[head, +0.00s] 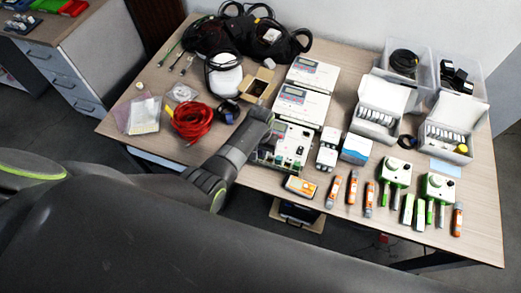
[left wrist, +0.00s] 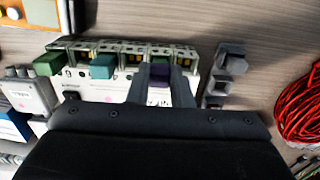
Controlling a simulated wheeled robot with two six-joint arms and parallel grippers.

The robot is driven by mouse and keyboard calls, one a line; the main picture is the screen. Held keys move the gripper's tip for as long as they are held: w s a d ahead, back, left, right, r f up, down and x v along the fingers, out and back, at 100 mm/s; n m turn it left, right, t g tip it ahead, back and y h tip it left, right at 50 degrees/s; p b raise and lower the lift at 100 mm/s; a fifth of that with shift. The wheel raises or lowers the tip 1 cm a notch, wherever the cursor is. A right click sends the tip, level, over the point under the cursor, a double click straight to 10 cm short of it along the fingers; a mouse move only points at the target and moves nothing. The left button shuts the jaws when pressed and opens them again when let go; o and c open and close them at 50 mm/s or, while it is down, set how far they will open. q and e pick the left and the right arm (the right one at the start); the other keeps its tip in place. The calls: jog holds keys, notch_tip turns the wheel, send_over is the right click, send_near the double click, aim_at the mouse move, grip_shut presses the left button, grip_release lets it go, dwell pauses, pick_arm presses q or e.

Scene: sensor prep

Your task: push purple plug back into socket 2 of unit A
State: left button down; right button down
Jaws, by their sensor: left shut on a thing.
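The white unit (head: 290,148) stands near the table's front edge in the head view. It also shows in the left wrist view (left wrist: 98,88), with a row of sockets along its far edge. A green plug (left wrist: 48,64) and a teal plug (left wrist: 103,67) sit at that row. The purple plug (left wrist: 159,73) is between the fingers of my left gripper (left wrist: 160,85), which is shut on it at the row. The fingers hide part of it, and I cannot tell how deep it sits. In the head view my left gripper (head: 262,116) covers the unit's left side. My right gripper is not in view.
Red cable (head: 192,121) lies left of my left arm. Two white instruments (head: 300,105) stand behind the unit. White modules (head: 327,150) and a blue-white box (head: 356,149) stand close on its right. An orange meter (head: 300,187) lies in front.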

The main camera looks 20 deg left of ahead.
pick_arm(q)
jog(key=shift+f, duration=0.4)
dwell(0.8)
jog(key=c, duration=1.1)
grip_release()
jog(key=shift+o, duration=0.2)
jog(key=shift+r, duration=0.1)
notch_tip(320, 180, up, 3)
jog(key=p, duration=0.3)
jog(key=shift+r, duration=1.95)
